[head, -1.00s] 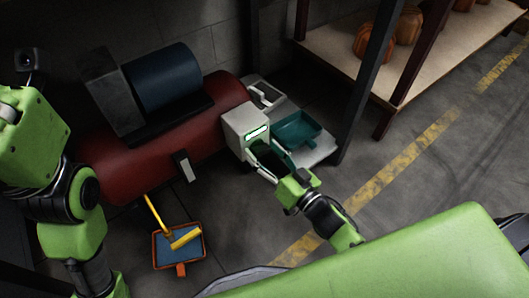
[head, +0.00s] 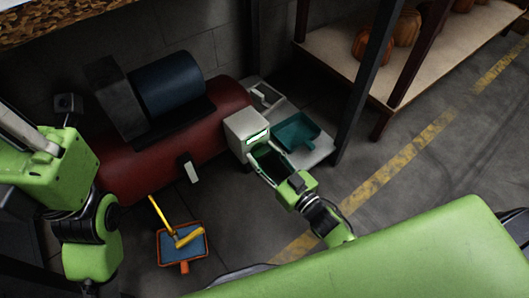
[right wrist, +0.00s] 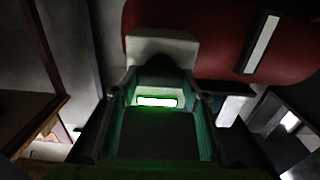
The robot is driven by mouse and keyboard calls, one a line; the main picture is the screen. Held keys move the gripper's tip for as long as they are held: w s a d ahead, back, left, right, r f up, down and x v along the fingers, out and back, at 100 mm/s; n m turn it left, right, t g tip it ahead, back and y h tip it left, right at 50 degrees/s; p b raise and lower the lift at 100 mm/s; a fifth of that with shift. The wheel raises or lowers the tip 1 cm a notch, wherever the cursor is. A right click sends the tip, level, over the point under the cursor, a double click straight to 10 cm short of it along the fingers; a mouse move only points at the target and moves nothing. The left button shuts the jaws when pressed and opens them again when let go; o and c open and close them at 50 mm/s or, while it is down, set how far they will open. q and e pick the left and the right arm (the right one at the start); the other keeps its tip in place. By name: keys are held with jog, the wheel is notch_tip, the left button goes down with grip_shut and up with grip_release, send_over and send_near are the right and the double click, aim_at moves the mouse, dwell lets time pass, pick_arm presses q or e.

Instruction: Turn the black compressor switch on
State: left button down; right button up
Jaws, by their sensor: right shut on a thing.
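The red compressor (head: 165,150) with its blue motor (head: 167,82) lies along the wall in the head view. A pale box (head: 247,127) with a green-lit strip sits at its right end. The right wrist view shows this box (right wrist: 160,47), with a dark part (right wrist: 160,68), apparently the black switch, above the glowing strip (right wrist: 157,101). My right gripper (head: 258,152) is at the front of the box, its fingers on either side of the dark part and shut on it. The exact contact is too dark to see. My left gripper is out of view; only my left arm shows.
An orange-rimmed dustpan (head: 182,244) with a yellow-handled brush lies on the floor in front of the compressor. A teal dustpan (head: 297,131) rests on a pale surface beside the box. A dark post and a shelf (head: 350,60) stand at the right.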

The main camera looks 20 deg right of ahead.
jog(key=o, duration=1.1)
jog(key=v, duration=1.2)
